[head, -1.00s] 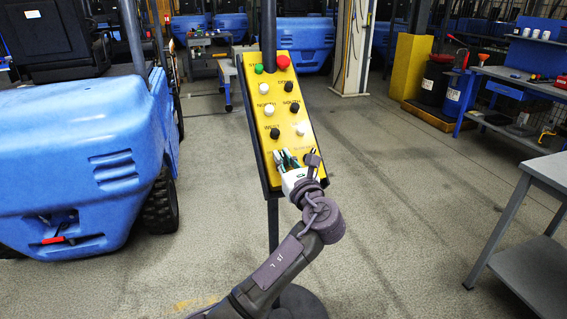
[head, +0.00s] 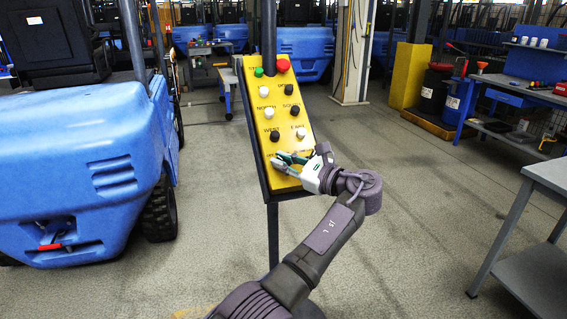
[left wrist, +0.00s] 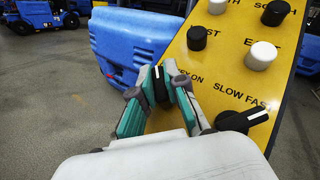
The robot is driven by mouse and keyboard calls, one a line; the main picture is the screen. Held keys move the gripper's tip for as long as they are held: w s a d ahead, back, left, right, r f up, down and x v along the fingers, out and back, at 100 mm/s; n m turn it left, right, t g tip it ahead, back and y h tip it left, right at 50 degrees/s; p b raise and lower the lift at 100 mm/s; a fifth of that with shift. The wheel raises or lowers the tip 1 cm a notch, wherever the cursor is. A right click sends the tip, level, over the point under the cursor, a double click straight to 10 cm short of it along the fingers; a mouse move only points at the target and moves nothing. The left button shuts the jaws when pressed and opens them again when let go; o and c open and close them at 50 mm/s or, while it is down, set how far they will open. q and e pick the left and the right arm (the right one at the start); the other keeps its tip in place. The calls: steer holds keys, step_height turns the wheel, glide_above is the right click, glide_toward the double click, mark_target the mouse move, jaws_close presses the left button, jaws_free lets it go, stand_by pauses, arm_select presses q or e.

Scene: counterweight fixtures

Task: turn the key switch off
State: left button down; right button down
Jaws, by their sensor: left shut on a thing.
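The yellow control panel (head: 283,108) stands tilted on a post in the middle of the head view, and part of it shows in the left wrist view (left wrist: 228,62). The key switch (left wrist: 157,82) is a black knob with a white line, beside the lettering "KEY ON" at the panel's lower left. My left gripper (left wrist: 160,88) is shut on it, with teal-lined fingers on both sides; the white line points up in the left wrist view. In the head view the left gripper (head: 281,161) covers the switch. The right gripper is not in view.
A black SLOW/FAST knob (left wrist: 243,119) sits close to the right of the gripper. Several black and white buttons and a red button (head: 281,66) are higher up. A blue forklift (head: 85,160) stands at left, a grey table (head: 540,180) at right. The floor between is clear.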

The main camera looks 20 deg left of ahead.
mark_target(284, 159)
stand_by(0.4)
arm_select(q)
steer(key=c, duration=1.2)
jaws_free()
step_height(284, 159, up, 10)
steer(key=shift+f, duration=0.1)
